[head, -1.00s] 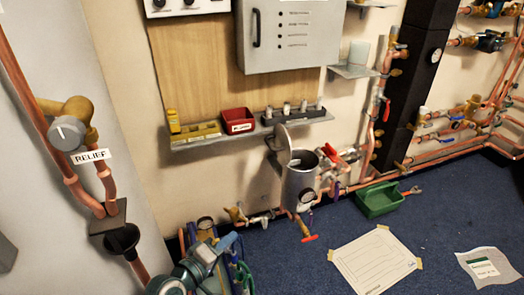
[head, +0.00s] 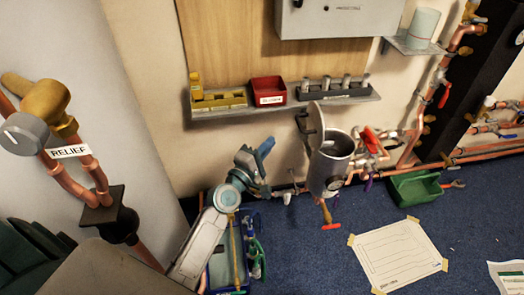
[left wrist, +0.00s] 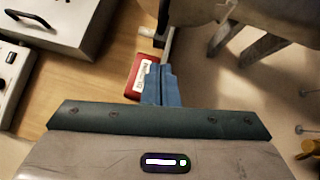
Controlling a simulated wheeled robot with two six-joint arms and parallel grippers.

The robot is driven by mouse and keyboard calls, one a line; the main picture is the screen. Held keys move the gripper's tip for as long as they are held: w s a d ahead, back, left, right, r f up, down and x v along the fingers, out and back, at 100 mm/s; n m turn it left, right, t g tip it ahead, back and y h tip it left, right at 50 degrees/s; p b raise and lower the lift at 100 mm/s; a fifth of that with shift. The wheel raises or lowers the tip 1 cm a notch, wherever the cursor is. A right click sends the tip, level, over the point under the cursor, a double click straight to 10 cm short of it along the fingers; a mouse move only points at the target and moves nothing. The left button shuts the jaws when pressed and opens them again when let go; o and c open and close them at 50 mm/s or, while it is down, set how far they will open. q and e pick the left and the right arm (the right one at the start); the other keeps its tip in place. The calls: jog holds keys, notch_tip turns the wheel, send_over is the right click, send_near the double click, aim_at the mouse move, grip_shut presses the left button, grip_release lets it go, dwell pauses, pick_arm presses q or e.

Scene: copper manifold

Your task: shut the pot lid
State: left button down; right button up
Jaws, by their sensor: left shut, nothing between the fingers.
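The grey metal pot (head: 328,172) is mounted low by the wall in the head view. Its pale round lid (head: 317,124) stands open, roughly upright, at the pot's back left rim. My left gripper (head: 266,147) is left of the pot and lid, apart from both. Its blue fingers (left wrist: 160,84) are closed together with nothing between them in the left wrist view. A pale rounded shape at the top of that view may be the lid; I cannot tell. My right gripper is not in view.
A shelf (head: 225,114) above holds a red bin (head: 268,90), a yellow tray (head: 222,98) and a dark rack (head: 335,91). Copper pipes and red-handled valves crowd the pot's right. A green bin (head: 414,188) and a taped sheet (head: 396,252) lie on the floor.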

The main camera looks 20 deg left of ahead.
pick_arm(q)
jog(key=w+d+r, duration=0.1)
jog(key=w+d, duration=0.3)
jog(key=w, duration=0.2)
jog(key=shift+r+p, duration=0.15)
jog(key=shift+p, duration=0.15)
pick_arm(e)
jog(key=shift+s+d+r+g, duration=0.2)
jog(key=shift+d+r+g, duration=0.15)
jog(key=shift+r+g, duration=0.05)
pick_arm(q)
jog(key=shift+w, duration=0.1)
